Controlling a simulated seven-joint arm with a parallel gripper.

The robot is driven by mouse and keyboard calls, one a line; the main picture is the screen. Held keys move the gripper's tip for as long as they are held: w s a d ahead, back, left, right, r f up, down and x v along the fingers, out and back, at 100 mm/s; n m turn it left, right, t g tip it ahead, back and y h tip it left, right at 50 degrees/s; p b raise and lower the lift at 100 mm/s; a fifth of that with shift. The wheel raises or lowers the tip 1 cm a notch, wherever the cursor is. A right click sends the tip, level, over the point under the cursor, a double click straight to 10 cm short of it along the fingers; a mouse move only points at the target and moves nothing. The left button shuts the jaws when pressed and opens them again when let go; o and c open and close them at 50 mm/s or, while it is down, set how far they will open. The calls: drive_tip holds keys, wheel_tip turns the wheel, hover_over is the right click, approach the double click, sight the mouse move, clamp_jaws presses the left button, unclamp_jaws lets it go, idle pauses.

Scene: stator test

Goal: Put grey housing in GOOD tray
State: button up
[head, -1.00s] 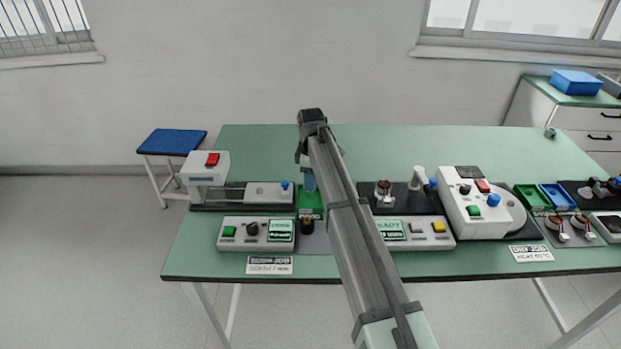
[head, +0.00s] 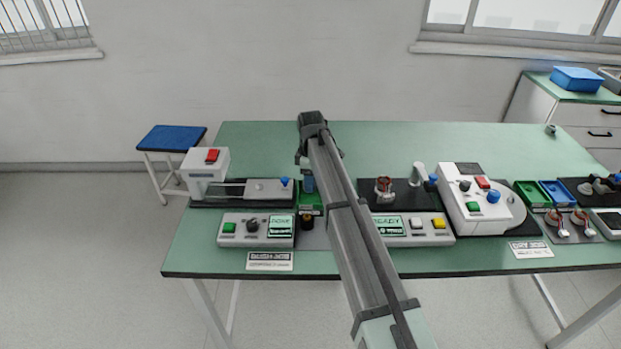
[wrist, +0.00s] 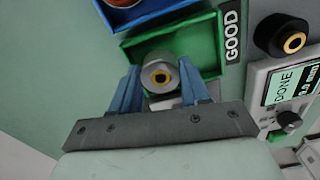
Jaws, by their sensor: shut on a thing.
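In the head view the green tray (head: 311,199) lies just under my gripper (head: 308,184), and the housing is hidden there.
A blue tray (wrist: 150,12) with a copper-coloured part adjoins the green one. A black knob with a brass centre (wrist: 294,43) and a panel reading DONE (wrist: 290,88) are close by. In the head view, a press-like station (head: 207,170) stands left of the tray.

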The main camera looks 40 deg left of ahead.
drive_tip(key=shift+f, duration=0.35)
idle(0.6)
drive_tip(key=o, duration=1.2)
drive_tip(key=shift+c, duration=0.2)
wheel_tip(320, 180, up, 14)
